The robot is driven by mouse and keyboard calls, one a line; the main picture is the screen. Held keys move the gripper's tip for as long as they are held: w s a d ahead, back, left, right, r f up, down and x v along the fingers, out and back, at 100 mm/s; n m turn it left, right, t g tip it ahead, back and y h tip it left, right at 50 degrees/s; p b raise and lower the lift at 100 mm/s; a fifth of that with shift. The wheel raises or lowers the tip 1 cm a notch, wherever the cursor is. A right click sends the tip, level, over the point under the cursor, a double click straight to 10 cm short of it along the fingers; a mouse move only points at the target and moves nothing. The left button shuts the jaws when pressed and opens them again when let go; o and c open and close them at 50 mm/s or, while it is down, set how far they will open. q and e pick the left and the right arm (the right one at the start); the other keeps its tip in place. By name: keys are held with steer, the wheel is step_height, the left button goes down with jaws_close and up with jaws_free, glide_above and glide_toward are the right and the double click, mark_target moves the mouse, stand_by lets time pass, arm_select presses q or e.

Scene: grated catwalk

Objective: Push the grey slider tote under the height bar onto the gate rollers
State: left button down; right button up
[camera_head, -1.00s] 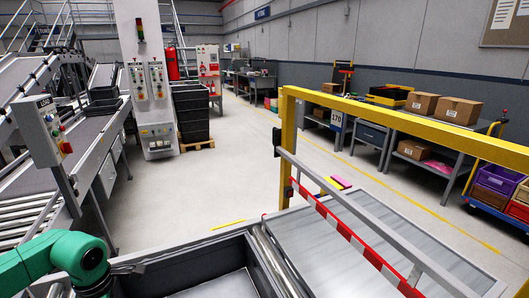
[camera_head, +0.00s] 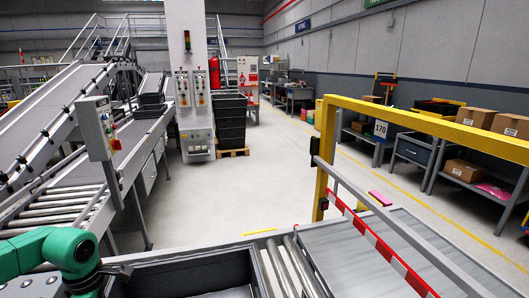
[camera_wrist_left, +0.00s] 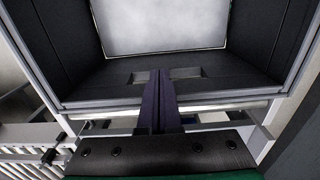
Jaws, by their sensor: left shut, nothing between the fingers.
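The dark grey tote (camera_head: 253,262) sits at the bottom edge of the head view, left of the gate. In the left wrist view I look into the tote (camera_wrist_left: 225,88), past a near wall with slots to a pale floor. My left gripper (camera_wrist_left: 160,72) is shut and empty, its fingertips overlapping that wall; I cannot tell if they touch it. In the head view the gripper is cut off below my green arm. The height bar, red and white striped (camera_head: 385,248), slopes beside the yellow gate frame (camera_head: 322,150). The gate rollers (camera_head: 292,262) show right of the tote.
A control box (camera_head: 97,128) on a post and a roller conveyor (camera_head: 55,208) stand at the left. A grey bed (camera_head: 400,235) extends under the bar. Workbenches with cartons (camera_head: 463,170) line the right wall. The floor (camera_head: 235,195) beyond is clear.

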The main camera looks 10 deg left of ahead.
arm_select(q)
steer(key=shift+s+a, duration=0.45)
steer(key=shift+a, duration=0.35)
steer(key=shift+w+d, duration=0.4)
steer(key=shift+d, duration=0.4)
steer(key=shift+w+d, duration=0.4)
steer(key=shift+d, duration=0.4)
steer(key=shift+p, duration=0.3)
step_height(320, 180, up, 8)
steer(key=p, duration=0.5)
steer(key=shift+p, duration=0.4)
